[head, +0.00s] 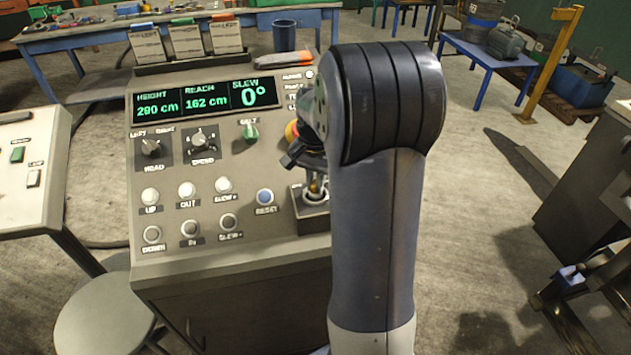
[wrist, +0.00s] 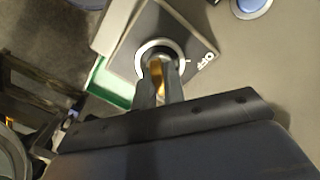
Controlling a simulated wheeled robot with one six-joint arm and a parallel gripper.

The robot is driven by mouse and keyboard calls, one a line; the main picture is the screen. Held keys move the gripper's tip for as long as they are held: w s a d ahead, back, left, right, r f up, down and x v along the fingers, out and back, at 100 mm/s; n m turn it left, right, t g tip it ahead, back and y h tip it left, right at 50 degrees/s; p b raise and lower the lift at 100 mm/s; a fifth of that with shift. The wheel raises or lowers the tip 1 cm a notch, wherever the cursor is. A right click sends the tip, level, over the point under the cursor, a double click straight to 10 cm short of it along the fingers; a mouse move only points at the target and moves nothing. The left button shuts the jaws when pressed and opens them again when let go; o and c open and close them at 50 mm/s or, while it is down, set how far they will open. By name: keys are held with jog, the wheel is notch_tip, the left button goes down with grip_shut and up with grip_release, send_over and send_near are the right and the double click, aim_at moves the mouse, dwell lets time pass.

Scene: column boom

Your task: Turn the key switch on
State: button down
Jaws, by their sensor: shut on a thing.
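The key switch (wrist: 146,46) has a round pale metal collar on a dark square plate, with a small white label beside it. My gripper (wrist: 160,84) is shut on the key (wrist: 158,76), a brass-coloured piece between the two fingers at the collar. The fingers hide most of the key, so its exact angle is hard to tell. In the head view the switch plate (head: 313,222) is at the right edge of the console, and my gripper (head: 316,184) reaches down to it, partly behind my arm.
The console (head: 240,262) carries a green-lettered display (head: 205,102), knobs, several push buttons and a blue reset button (head: 265,196) just left of the switch. A stool (head: 105,315) stands at front left. A blue-legged workbench (head: 90,38) is behind. Floor on the right is partly open.

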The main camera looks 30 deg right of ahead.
jog(key=c, duration=1.5)
grip_release()
jog(key=shift+o, duration=0.2)
notch_tip(320, 180, up, 11)
jog(key=shift+f, duration=0.15)
notch_tip(320, 180, down, 11)
jog(key=shift+r, duration=0.15)
jog(key=shift+r, duration=0.1)
jog(key=shift+f, duration=0.2)
jog(key=n, duration=0.5)
jog(key=shift+r+b, duration=0.1)
jog(key=shift+b, duration=0.25)
dwell(0.5)
